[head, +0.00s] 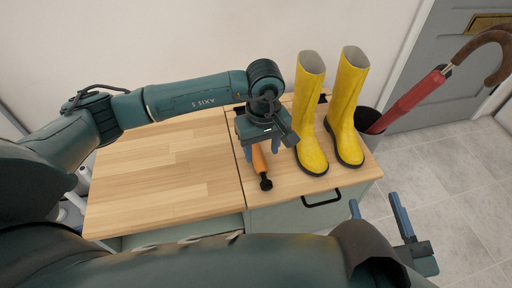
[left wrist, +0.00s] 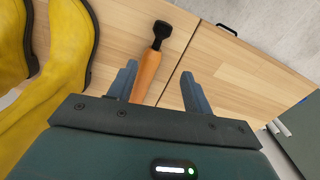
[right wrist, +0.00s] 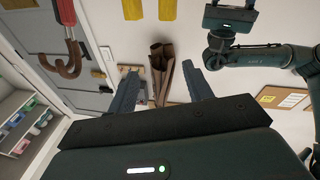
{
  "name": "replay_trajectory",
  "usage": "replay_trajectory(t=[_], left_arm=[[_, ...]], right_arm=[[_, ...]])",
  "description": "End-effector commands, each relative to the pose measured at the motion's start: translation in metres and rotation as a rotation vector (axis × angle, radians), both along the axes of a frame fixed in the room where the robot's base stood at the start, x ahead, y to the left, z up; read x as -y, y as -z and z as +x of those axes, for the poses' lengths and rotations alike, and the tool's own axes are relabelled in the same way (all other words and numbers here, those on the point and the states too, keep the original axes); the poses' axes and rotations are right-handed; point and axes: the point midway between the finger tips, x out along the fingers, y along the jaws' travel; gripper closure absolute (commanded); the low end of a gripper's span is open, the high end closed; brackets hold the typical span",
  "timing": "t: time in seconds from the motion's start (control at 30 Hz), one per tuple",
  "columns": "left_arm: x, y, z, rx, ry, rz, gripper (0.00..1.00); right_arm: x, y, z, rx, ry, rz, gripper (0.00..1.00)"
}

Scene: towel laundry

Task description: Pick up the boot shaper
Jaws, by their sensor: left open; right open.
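The boot shaper (head: 260,164) has an orange body and a black end, and lies on the wooden cabinet top just left of the yellow boots. In the left wrist view the boot shaper (left wrist: 151,62) runs between the two fingers. My left gripper (head: 262,148) is open and points down over it, hiding its rear part. The fingers (left wrist: 160,88) are on either side of the orange body; contact cannot be told. My right gripper (head: 378,207) is open and empty at the front right, away from the boot shaper. It also shows in the right wrist view (right wrist: 166,85).
Two yellow boots (head: 311,110) stand upright close to the right of my left gripper. A dark bin with a red umbrella (head: 411,99) stands right of the cabinet. The left part of the wooden top (head: 160,165) is clear. A grey door (head: 440,60) is behind.

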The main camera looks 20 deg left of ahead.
Motion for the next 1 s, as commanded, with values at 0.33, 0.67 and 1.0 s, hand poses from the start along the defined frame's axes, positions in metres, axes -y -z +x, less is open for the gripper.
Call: replay_trajectory(t=[0.33, 0.67, 1.0], left_arm=[[0.002, 0.052, 0.0, -0.002, 0.0, -0.006, 0.5], [0.006, 0.087, 0.003, -0.005, -0.001, -0.008, 0.5], [0.006, 0.105, 0.004, 0.0, 0.0, -0.008, 0.5]], right_arm=[[-0.002, 0.001, 0.002, 0.005, -0.012, 0.041, 0.49], [-0.003, 0.008, 0.003, -0.002, -0.019, 0.074, 0.49], [-0.007, -0.005, 0.004, 0.016, -0.037, 0.111, 0.49]])
